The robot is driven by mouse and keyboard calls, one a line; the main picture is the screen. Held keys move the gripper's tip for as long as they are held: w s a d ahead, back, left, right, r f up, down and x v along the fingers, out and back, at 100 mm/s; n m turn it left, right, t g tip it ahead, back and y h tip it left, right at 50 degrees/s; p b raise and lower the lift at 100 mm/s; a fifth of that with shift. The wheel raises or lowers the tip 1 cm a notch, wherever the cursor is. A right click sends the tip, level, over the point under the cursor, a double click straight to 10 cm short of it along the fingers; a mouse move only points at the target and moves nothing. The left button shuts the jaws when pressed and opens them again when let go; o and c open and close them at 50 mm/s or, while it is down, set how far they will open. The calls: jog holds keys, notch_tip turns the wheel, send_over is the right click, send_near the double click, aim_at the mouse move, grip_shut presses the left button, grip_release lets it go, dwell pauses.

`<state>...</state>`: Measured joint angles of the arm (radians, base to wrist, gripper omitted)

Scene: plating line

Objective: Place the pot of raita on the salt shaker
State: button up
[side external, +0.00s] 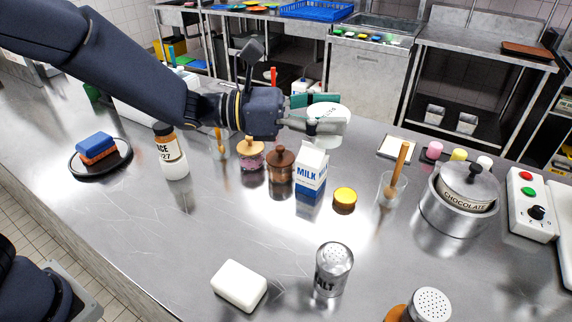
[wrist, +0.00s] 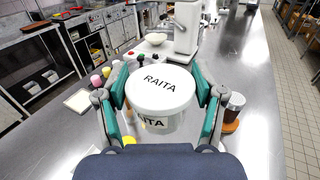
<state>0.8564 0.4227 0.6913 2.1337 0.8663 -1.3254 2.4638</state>
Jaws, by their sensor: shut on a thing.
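The pot of raita (side external: 333,121) is white, with a white lid lettered RAITA in the wrist view (wrist: 160,82). My gripper (side external: 317,112) is shut on it, with a green-padded finger on either side of the pot in the wrist view (wrist: 161,100). The pot appears raised off the counter, beyond the milk carton in the side view. The salt shaker (side external: 333,271) stands upright at the near front of the counter, silver with a perforated top and part of its SALT lettering showing. It is well apart from the pot. I cannot make it out in the wrist view.
A milk carton (side external: 311,171), a yellow-lidded jar (side external: 344,200), and a glass with a wooden stick (side external: 391,188) stand between. A white block (side external: 239,286) lies left of the shaker, and another shaker (side external: 428,305) stands right. A chocolate pot (side external: 459,205) is farther right.

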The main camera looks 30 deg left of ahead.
jog(key=s+d+r+m+g+h, duration=0.25)
jog(key=s+d+r+g, duration=0.2)
jog(key=s+d, duration=0.3)
jog(key=shift+m+g+y, duration=0.25)
jog(key=shift+m+y, duration=0.1)
jog(key=f, duration=1)
jog(key=s+f, duration=0.1)
jog(key=f, duration=0.4)
jog(key=shift+a+f, duration=0.1)
jog(key=shift+f, duration=0.1)
send_over(337, 254)
jog(key=shift+f, duration=2.15)
jog(key=o, duration=1.2)
jog(key=shift+f, duration=0.15)
